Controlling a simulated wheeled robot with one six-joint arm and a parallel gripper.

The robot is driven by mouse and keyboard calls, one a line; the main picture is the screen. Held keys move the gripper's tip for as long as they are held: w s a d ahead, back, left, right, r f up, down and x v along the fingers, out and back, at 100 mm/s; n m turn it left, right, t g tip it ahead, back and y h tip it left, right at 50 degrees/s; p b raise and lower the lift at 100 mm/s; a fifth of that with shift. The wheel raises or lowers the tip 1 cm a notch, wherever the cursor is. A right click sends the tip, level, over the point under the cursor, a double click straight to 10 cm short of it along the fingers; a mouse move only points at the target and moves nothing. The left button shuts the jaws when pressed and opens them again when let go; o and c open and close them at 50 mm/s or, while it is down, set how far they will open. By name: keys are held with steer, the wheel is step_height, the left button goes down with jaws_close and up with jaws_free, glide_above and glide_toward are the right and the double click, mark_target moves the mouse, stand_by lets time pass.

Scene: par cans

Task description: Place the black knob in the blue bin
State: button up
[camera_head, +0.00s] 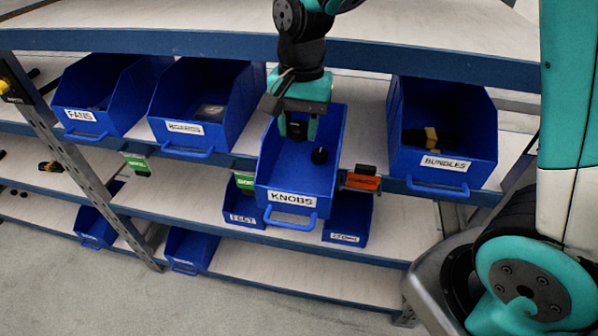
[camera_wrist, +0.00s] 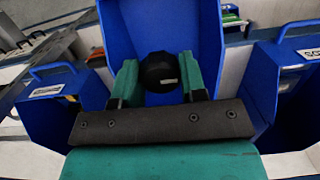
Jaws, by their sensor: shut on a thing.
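My gripper (camera_head: 298,128) hangs over the blue bin (camera_head: 274,202) labelled KNOBS, fingers pointing down into its upper part. In the wrist view my gripper (camera_wrist: 158,78) is shut on a round black knob (camera_wrist: 160,72), held between the two teal fingertips. In the head view a dark shape shows between the fingers. The blue bin's back wall (camera_wrist: 145,20) fills the middle of the wrist view behind the held knob.
Blue bins labelled FANS (camera_head: 84,115) and BUNDLES (camera_head: 446,165) and another blue bin (camera_head: 190,138) stand on the same shelf. A shelf edge (camera_head: 200,42) runs above the bins. Smaller blue bins sit below. An orange tag (camera_head: 361,180) is right of the KNOBS bin.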

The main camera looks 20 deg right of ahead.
step_height(320, 180, down, 14)
steer(key=shift+p, duration=1.05)
steer(key=shift+f, duration=0.2)
steer(key=o, duration=0.9)
steer(key=shift+r, duration=0.15)
steer(key=r+b, duration=0.1)
steer(key=r, duration=0.3)
steer(key=r+b, duration=0.1)
steer(key=r, duration=0.2)
steer(key=w+r+b, duration=0.1)
steer(key=r, duration=0.3)
steer(key=shift+d+r, duration=0.3)
steer(key=shift+d, duration=0.05)
steer(key=s+a+r+n+y, duration=0.1)
steer(key=s+a+r+n, duration=0.1)
steer(key=s+r+n, duration=0.2)
steer(key=s+a+r+n+y, duration=0.2)
steer(key=s+r+n, duration=0.3)
steer(key=s+n, duration=0.5)
steer(key=s, duration=0.4)
steer(key=shift+s+a+r+t, duration=0.2)
steer(key=shift+s+a+t, duration=0.15)
steer(key=shift+t, duration=0.05)
